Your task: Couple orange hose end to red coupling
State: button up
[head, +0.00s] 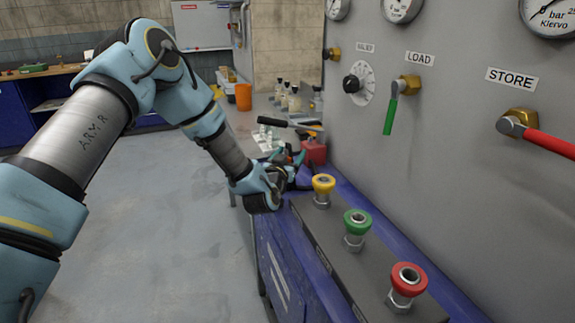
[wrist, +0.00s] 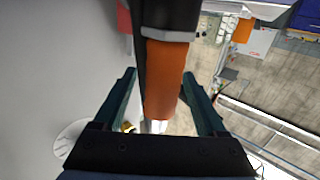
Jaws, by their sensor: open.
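The orange hose end (wrist: 167,75) shows in the wrist view as an orange sleeve between a dark hose part above and a pale metal tip below. My gripper (wrist: 158,85) is open, with one teal finger on each side of the sleeve. Gaps show beside it, and I cannot tell its depth between the fingers. In the head view my gripper (head: 287,157) is over the far end of the blue bench, and the hose end is hard to make out there. The red coupling (head: 408,279) stands upright at the near end of the grey block, well apart from my gripper.
Green (head: 356,222) and yellow (head: 323,184) couplings stand in line beyond the red one. A red block (head: 314,152) is close to my gripper. The grey gauge panel (head: 450,140) with valve handles rises on the right. Open floor (head: 180,220) lies left.

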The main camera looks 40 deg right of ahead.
jog(key=shift+c, duration=0.2)
grip_shut()
dwell(0.3)
